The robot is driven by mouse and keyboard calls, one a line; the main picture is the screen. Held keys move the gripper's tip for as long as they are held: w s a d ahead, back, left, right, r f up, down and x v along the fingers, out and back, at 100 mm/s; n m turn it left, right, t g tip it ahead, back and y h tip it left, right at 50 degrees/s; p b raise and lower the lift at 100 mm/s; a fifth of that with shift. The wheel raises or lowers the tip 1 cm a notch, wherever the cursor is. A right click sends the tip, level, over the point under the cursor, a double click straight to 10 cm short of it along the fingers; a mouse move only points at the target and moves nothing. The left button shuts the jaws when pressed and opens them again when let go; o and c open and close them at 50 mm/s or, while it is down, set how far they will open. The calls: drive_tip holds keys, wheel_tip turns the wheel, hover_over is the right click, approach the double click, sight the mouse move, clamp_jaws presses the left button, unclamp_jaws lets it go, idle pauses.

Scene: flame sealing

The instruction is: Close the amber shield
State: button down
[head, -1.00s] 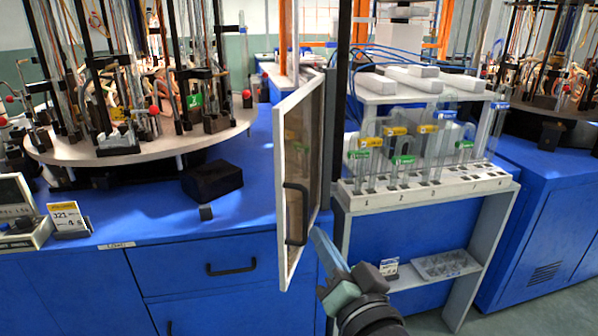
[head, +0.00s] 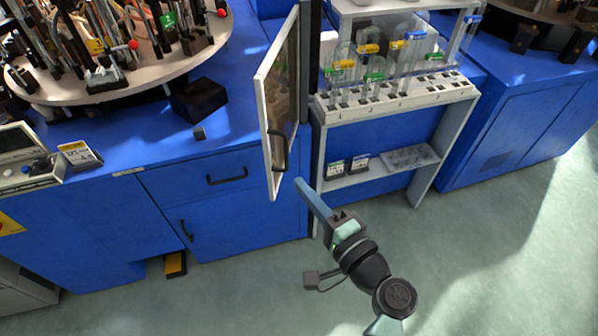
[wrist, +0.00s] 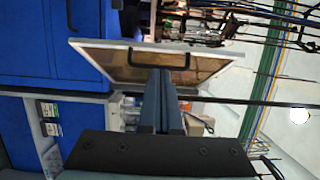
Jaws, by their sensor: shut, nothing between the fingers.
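The amber shield (head: 278,105) is a white-framed door with a brownish see-through pane. It stands open, swung out from a dark upright post beside the rack, and is seen nearly edge-on in the head view. A black bar handle (head: 279,152) is on its lower part. In the wrist view the shield (wrist: 105,60) lies across the top, just beyond the fingertips. My gripper (head: 299,183) is shut and empty, with its long blue-grey fingers pointing at the shield's lower right side, just below the handle. The fingers overlap the handle in the wrist view; I cannot tell whether they touch.
A white rack (head: 395,100) with glass tubes and coloured clips stands right of the shield. The floor (head: 470,260) at right is clear.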

sight(270, 149)
drive_tip(key=x, duration=0.8)
drive_tip(key=shift+w+a+p, duration=0.15)
drive_tip(key=shift+p, duration=0.25)
